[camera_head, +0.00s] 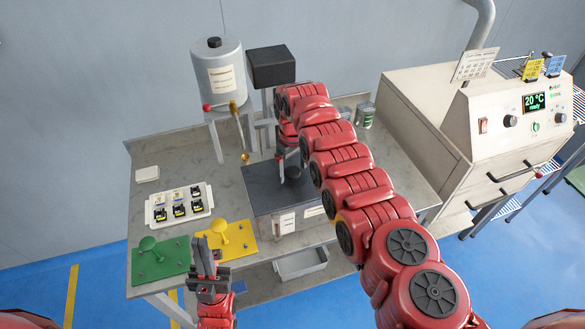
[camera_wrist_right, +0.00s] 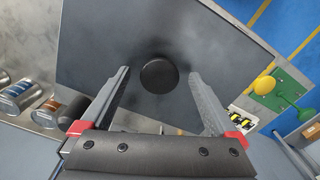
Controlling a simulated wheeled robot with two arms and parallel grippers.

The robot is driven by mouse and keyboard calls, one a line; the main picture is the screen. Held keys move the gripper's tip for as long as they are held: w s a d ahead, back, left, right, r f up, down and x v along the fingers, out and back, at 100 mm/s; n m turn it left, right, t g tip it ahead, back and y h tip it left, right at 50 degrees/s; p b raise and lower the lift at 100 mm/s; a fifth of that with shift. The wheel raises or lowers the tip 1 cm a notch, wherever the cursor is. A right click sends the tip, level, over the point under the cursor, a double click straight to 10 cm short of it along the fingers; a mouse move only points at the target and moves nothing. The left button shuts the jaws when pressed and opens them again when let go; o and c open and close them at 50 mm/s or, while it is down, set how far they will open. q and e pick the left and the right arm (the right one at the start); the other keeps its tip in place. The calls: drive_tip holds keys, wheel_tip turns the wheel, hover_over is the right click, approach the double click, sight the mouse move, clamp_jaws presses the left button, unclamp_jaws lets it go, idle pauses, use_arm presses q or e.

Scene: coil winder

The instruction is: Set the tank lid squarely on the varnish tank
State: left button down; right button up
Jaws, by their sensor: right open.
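The tank lid (camera_head: 262,192) is a dark grey plate with a round black knob. It lies over the pale varnish tank (camera_head: 262,226), whose labelled front shows below it. My right arm hides the lid's right side, so I cannot tell if it is square. In the right wrist view the lid (camera_wrist_right: 220,70) fills the middle, its knob (camera_wrist_right: 159,76) between my fingers. My right gripper (camera_wrist_right: 160,80) is open around the knob, with space on both sides. My left gripper (camera_head: 205,243) is at the table's front edge near the yellow plate, apart from the lid; its jaw gap is unclear.
A green plate (camera_head: 160,262) and a yellow plate (camera_head: 240,246), each with a knobbed post, lie at the front left. A white tray (camera_head: 155,217) of small parts is behind them. A cylindrical vessel (camera_head: 218,85) stands at the back. An oven-like cabinet (camera_head: 440,130) stands right.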

wheel_tip(320, 180, up, 17)
drive_tip(key=p, duration=0.2)
drive_tip(key=shift+r, duration=0.15)
idle(0.5)
